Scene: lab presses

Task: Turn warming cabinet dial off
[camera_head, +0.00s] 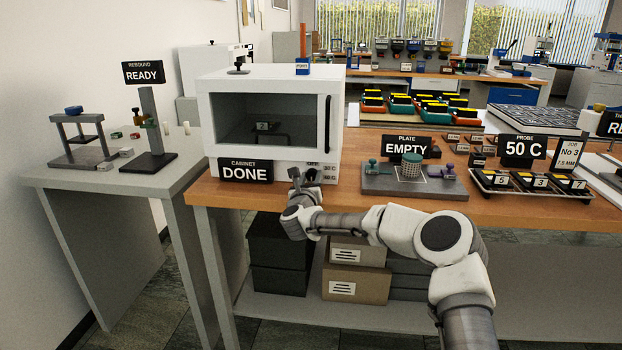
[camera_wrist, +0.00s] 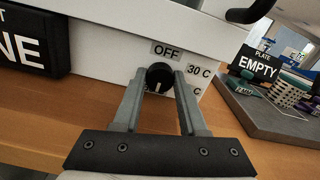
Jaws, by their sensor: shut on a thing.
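The warming cabinet (camera_head: 212,105) is a white box with a dark window and a closed door, on the wooden bench. Its round black dial (camera_wrist: 158,71) is on the lower front panel. The OFF label (camera_wrist: 166,50) is above the dial, and the 30 C label (camera_wrist: 198,71) is to its right. Another label ending in C is partly hidden at lower right. A pale mark on the dial's lower part points roughly down, away from OFF. My gripper (camera_wrist: 160,78) is shut on the dial, one finger on each side. In the head view my gripper (camera_head: 296,178) hides the dial.
The DONE sign (camera_head: 245,171) stands close left of my gripper. The plate fixture (camera_head: 414,184) with the EMPTY sign (camera_head: 408,147) is to the right. The cabinet door has a dark vertical handle (camera_head: 327,110). Boxes (camera_head: 357,267) sit on the shelf below.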

